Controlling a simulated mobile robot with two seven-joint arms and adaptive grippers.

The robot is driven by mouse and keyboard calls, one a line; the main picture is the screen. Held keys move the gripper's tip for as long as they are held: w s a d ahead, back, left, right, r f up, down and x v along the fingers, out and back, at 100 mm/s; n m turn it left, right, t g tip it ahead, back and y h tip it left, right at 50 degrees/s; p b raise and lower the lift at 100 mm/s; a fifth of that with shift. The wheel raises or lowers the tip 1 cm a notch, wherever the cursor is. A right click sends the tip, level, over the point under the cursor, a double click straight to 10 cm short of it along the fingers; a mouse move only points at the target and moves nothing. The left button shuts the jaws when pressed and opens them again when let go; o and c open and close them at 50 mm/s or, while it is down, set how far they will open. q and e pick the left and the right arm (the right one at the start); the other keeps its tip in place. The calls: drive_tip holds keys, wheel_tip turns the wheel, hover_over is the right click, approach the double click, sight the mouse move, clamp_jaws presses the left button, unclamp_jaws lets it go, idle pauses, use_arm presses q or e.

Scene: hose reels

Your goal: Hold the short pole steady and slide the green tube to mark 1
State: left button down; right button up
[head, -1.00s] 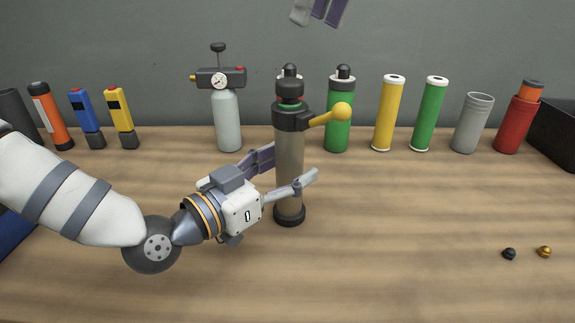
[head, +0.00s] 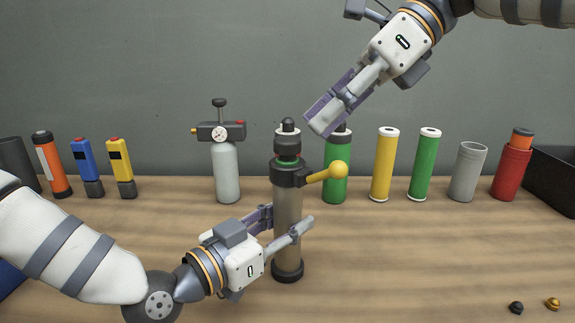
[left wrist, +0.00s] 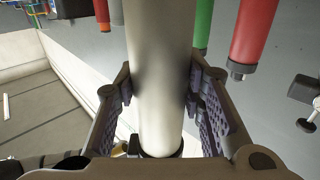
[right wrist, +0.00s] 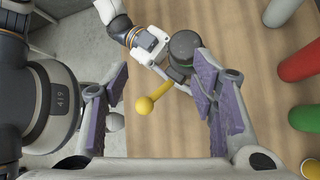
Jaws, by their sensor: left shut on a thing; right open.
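The short pole (head: 288,215) is a grey-beige cylinder standing upright on a black foot. It has a black collar with a yellow-knobbed lever (head: 338,171), and above that a narrow green band (head: 287,161), perhaps the green tube, under a dark cap (head: 288,143). My left gripper (head: 287,222) is shut on the pole below the collar; the left wrist view shows the pole (left wrist: 158,75) between its fingers. My right gripper (head: 325,112) is open and empty, above and right of the cap. The right wrist view shows the cap (right wrist: 184,46) beyond its fingers. I see no mark 1.
A green bottle (head: 336,185), a yellow tube (head: 384,165) and a green tube with white ends (head: 425,165) stand behind and right. A gauge bottle (head: 226,173) stands left. Two small knobs (head: 516,307) lie front right.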

sight(288, 139)
drive_tip(key=w+d+f+n+t+y, duration=0.1)
drive_tip(key=w+d+f+n+y, duration=0.1)
drive_tip(key=d+f+y, duration=0.45)
drive_tip(key=a+y, duration=0.1)
drive_tip(key=a, duration=0.3)
drive_tip(key=a+r, duration=0.1)
drive_tip(key=a, duration=0.2)
drive_tip(key=a+y, duration=0.1)
drive_tip(key=a, duration=0.3)
drive_tip(key=shift+w+a+r+y, duration=0.15)
drive_tip(key=shift+a+r+y, duration=0.15)
drive_tip(key=shift+y, duration=0.05)
drive_tip(key=shift+c, duration=0.2)
